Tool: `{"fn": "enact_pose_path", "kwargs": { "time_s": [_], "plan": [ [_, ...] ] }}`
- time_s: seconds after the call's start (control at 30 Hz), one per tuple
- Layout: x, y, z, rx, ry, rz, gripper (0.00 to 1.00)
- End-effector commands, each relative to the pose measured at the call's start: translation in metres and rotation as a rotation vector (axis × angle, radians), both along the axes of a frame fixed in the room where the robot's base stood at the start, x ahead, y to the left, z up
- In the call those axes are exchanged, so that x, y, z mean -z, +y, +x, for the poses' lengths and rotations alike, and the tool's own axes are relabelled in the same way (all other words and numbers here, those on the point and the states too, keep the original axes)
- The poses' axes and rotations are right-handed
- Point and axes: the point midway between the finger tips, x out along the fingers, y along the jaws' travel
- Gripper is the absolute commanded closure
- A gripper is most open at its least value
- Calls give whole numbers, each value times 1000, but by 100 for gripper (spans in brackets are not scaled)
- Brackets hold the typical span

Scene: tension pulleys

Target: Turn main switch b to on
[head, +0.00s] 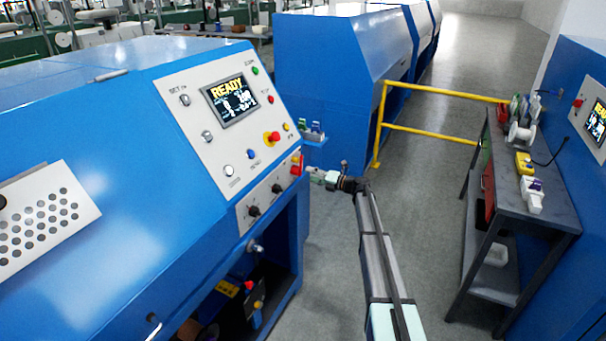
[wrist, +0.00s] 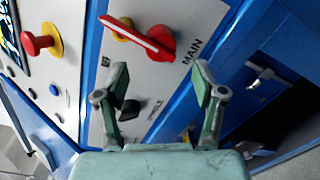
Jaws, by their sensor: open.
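The main switch (wrist: 155,42) is a red rotary handle with a white-edged grip on a pale panel, beside the word MAIN in the wrist view. Its handle lies diagonally from upper left to lower right there. In the head view the red switch (head: 297,164) sits at the right edge of the blue machine's lower control strip. My gripper (wrist: 160,76) is open and empty, its two green-grey fingers apart and facing the panel. The switch appears between and beyond the fingertips, with no clear contact. My gripper (head: 317,176) is just right of the switch in the head view.
A red stop button on yellow (wrist: 42,42) and black knobs (wrist: 130,108) are near the switch. The READY screen (head: 231,101) is higher up. A yellow rail (head: 440,90) and a workbench (head: 535,190) stand to the right. Grey floor lies between.

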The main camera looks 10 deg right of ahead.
Motion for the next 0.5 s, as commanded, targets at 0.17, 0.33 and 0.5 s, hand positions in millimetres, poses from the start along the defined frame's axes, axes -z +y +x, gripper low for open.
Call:
{"fn": "enact_pose_path", "kwargs": {
  "time_s": [0.17,0.33,0.5],
  "plan": [
    [-1,-25,-20,1,0,0,31],
    [-2,-38,-30,0,0,0,31],
    [-2,-43,-32,0,0,0,31]
  ]
}}
